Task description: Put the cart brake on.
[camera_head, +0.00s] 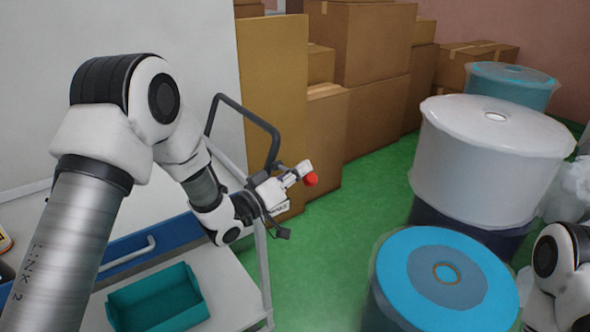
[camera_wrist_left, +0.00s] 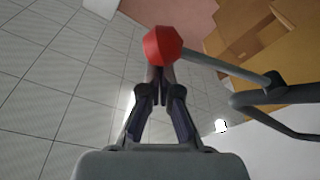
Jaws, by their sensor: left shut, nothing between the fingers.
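The cart brake lever shows as a red knob (camera_head: 311,180) beside the tip of my left gripper (camera_head: 300,171) in the head view. In the left wrist view the red knob (camera_wrist_left: 162,45) sits on a thin grey rod (camera_wrist_left: 225,66) that runs right to the cart's tube frame (camera_wrist_left: 275,112). My left gripper's fingers (camera_wrist_left: 160,76) are shut and empty, with their tips right at the knob; I cannot tell whether they touch it. The cart's grey handle (camera_head: 262,125) rises behind my left wrist. My right gripper is out of view.
The cart carries a teal bin (camera_head: 158,298) and a blue drawer front (camera_head: 146,243). Cardboard boxes (camera_head: 374,45) stand behind. Large rolls, one blue (camera_head: 410,285) and one white (camera_head: 485,165), stand at right. Green floor (camera_head: 340,240) is clear between cart and rolls.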

